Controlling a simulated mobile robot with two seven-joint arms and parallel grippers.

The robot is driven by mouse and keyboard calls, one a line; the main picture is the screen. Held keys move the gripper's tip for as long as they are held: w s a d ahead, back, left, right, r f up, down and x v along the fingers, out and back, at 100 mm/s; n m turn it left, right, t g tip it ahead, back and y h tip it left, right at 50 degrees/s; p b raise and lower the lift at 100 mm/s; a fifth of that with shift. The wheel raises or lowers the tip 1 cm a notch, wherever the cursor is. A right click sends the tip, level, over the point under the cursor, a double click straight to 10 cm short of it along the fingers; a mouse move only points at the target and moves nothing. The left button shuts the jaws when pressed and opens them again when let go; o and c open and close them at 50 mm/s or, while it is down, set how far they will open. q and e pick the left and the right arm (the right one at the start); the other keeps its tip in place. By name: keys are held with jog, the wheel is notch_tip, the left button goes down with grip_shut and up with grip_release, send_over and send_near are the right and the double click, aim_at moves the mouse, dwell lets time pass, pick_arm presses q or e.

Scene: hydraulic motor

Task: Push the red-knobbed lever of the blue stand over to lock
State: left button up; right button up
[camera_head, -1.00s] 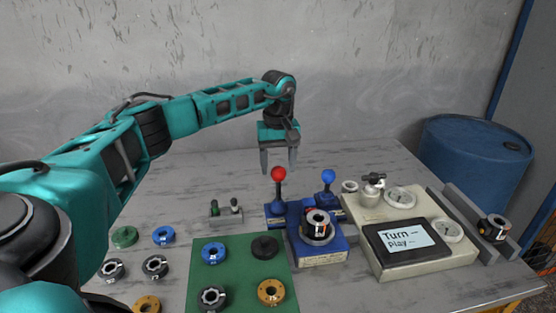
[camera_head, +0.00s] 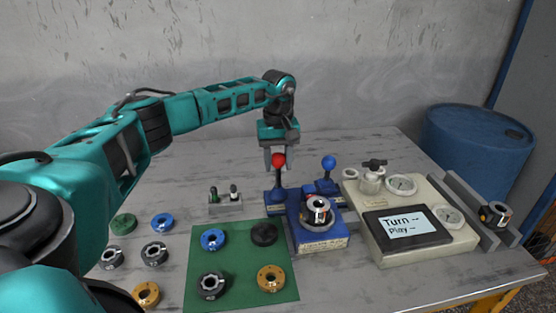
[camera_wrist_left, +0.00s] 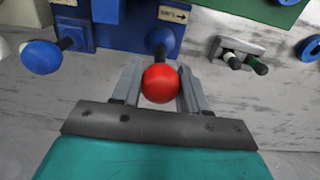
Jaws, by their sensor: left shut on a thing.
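The blue stand (camera_head: 325,243) is on the table right of centre, with a dark and silver motor part (camera_head: 318,209) seated on it. Its red-knobbed lever stands about upright at the stand's left side. My left gripper (camera_head: 277,158) reaches down from behind and is shut on the red knob (camera_head: 279,160). In the left wrist view the red knob (camera_wrist_left: 160,83) sits between the two grey fingers. The blue-knobbed lever (camera_head: 329,162) stands apart to the right. My right gripper is out of view.
A green mat (camera_head: 240,288) with several ring parts lies left of the stand. A small grey holder with pegs (camera_head: 226,205) is behind it. A beige panel with gauges and a screen (camera_head: 438,251) stands close on the right. The table behind the stand is clear.

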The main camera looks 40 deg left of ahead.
pick_arm(q)
jog(key=shift+s, duration=0.15)
jog(key=shift+s+a+p, duration=0.3)
jog(key=shift+s+a, duration=0.1)
jog(key=shift+s+a+f, duration=0.1)
jog(key=shift+s+a, duration=0.1)
jog(key=shift+s, duration=0.05)
jog(key=shift+s+a+f, duration=0.15)
jog(key=shift+s+a, duration=0.25)
jog(key=shift+s, duration=0.1)
dwell(0.4)
